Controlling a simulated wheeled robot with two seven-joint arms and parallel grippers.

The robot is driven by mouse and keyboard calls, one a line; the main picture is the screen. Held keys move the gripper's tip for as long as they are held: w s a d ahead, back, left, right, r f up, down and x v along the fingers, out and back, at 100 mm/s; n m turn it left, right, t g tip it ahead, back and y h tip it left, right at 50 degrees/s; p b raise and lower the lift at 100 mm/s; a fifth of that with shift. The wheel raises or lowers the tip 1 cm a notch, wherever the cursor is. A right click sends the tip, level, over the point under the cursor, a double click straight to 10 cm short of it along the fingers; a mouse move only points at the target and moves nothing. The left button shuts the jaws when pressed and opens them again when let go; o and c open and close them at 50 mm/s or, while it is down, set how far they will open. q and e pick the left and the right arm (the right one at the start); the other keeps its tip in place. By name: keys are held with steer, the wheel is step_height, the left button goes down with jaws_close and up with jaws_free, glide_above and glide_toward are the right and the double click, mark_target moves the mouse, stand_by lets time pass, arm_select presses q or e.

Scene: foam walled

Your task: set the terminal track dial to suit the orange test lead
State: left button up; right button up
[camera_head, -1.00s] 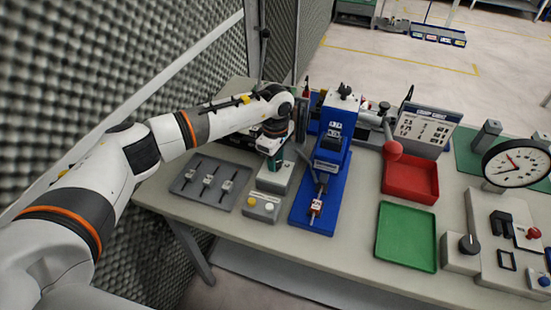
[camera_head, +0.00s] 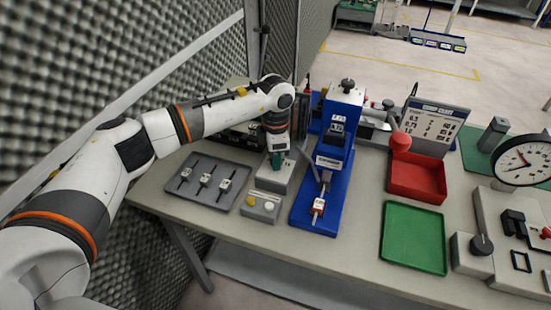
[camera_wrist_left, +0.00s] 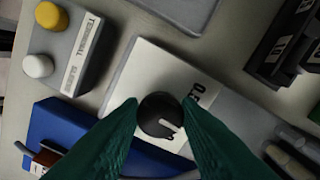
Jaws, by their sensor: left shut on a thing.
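My left gripper (camera_head: 277,158) reaches down onto a pale box (camera_head: 270,180) left of the blue press (camera_head: 335,150). In the left wrist view its green fingers (camera_wrist_left: 160,122) are closed on the sides of a round black dial (camera_wrist_left: 158,112). A white mark on the dial points to the lower right of that picture. Print on the box is partly hidden by the fingers. A lead with an orange-red part (camera_head: 318,206) lies on the blue press base; it shows in the left wrist view (camera_wrist_left: 45,158). My right gripper is out of view.
A button box (camera_head: 261,207) with yellow and white buttons stands in front. A grey tray (camera_head: 232,205) with several small parts is at left. A printed chart (camera_head: 437,124), red tray (camera_head: 418,188), green tray (camera_head: 398,262), another dial (camera_head: 481,245) and a gauge (camera_head: 524,162) are at right.

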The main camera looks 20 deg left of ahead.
arm_select(q)
steer(key=shift+r+n, duration=0.1)
steer(key=shift+n, duration=0.3)
steer(key=o, duration=1)
steer(key=shift+r+b, duration=1.5)
steer(key=shift+r, duration=4.5)
